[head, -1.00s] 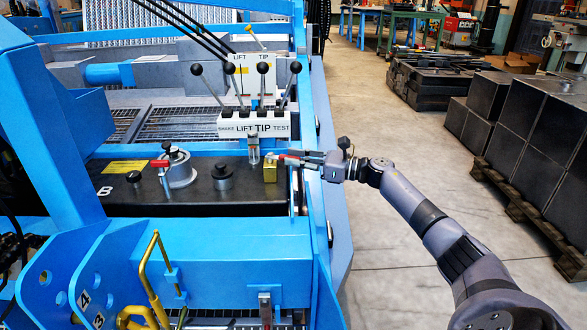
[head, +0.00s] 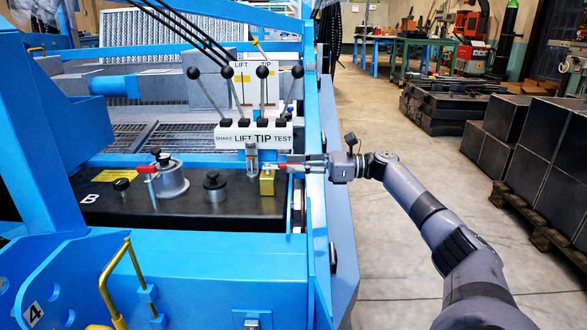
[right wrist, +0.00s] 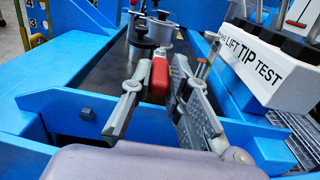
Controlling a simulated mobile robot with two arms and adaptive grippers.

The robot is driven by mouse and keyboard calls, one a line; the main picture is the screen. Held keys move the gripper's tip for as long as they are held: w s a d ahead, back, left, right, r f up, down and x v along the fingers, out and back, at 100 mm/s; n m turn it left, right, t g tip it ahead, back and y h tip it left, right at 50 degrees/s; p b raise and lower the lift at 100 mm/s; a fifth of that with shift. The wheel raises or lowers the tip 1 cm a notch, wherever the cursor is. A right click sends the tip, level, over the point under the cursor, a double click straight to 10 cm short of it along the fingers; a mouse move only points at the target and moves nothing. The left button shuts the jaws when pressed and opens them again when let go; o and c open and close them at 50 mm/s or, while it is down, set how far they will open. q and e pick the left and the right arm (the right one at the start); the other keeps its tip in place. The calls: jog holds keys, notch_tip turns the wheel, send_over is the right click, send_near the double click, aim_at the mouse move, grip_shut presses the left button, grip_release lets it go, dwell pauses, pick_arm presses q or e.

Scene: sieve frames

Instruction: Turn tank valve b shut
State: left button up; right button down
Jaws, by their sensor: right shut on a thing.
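The black tank (head: 110,208) carries a white letter B. Near its right end stands a brass valve (head: 267,184) with a red lever handle (head: 284,166) pointing right, toward my right arm. My right gripper (head: 300,165) reaches in from the right, over the blue rail, and is shut on this red handle. My left gripper is out of view.
A second red handle (head: 147,169) stands beside a silver cylinder (head: 171,182) on the tank. Behind is the lever block marked LIFT TIP (head: 254,135). The blue rail (head: 318,210) runs under my right gripper.

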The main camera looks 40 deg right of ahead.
jog(key=shift+r, duration=0.1)
jog(key=c, duration=1.5)
grip_release()
jog(key=v, duration=1.2)
